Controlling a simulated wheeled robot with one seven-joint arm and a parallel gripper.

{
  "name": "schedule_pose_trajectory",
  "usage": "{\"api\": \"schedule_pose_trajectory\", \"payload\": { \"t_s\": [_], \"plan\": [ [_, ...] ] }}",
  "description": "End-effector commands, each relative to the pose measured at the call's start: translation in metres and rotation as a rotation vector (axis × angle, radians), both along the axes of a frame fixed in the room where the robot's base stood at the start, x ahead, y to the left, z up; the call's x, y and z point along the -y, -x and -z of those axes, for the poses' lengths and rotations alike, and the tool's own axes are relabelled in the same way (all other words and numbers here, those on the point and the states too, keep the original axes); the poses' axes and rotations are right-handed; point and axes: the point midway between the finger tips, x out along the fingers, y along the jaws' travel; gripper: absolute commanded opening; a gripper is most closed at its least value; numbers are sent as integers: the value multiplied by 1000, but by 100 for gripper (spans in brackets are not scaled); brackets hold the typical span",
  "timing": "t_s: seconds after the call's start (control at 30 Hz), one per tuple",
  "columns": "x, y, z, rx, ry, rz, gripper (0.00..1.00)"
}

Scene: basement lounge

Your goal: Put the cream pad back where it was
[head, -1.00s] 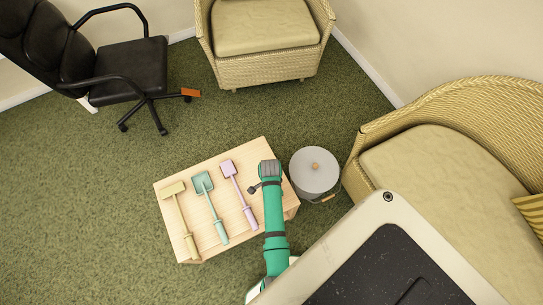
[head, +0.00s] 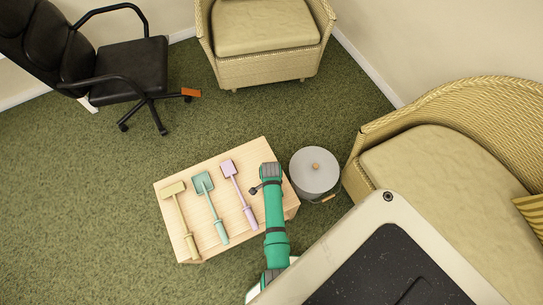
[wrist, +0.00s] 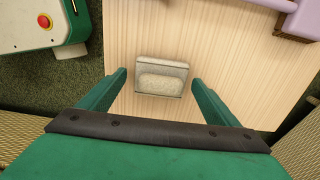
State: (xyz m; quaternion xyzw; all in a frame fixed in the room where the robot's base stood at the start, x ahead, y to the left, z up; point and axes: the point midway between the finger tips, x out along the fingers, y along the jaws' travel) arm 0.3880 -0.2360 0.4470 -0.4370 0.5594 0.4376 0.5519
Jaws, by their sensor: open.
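A small cream-grey pad (wrist: 162,77) with a raised, rounded pale top lies on the light wooden table (wrist: 225,50) in the wrist view. My gripper (wrist: 160,80) is open, with one green finger to the left of the pad and one to its right. A gap shows on each side, and nothing is held. I cannot tell the fingers' height above the table. In the head view the pad is not visible, and my green arm covers the right part of the table (head: 248,158).
A yellow tool (head: 178,212), a teal shovel (head: 212,208) and a purple shovel (head: 240,196) lie side by side on the table. A grey lidded bin (head: 314,178) stands close to its right. Wicker seats and a black office chair (head: 125,72) stand around.

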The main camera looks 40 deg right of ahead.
Motion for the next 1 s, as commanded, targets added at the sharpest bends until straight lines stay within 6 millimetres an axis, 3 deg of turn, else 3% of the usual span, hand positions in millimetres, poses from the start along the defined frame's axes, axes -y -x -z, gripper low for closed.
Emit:
{"api": "schedule_pose_trajectory", "payload": {
  "t_s": [0.23, 0.7, 1.0],
  "plan": [
    [1, -1, -13, 2, 1, 0, 84],
    [0, -1, -98, 2, 1, 0, 84],
    [-1, -1, -120, 0, 0, 0, 84]
  ]
}}
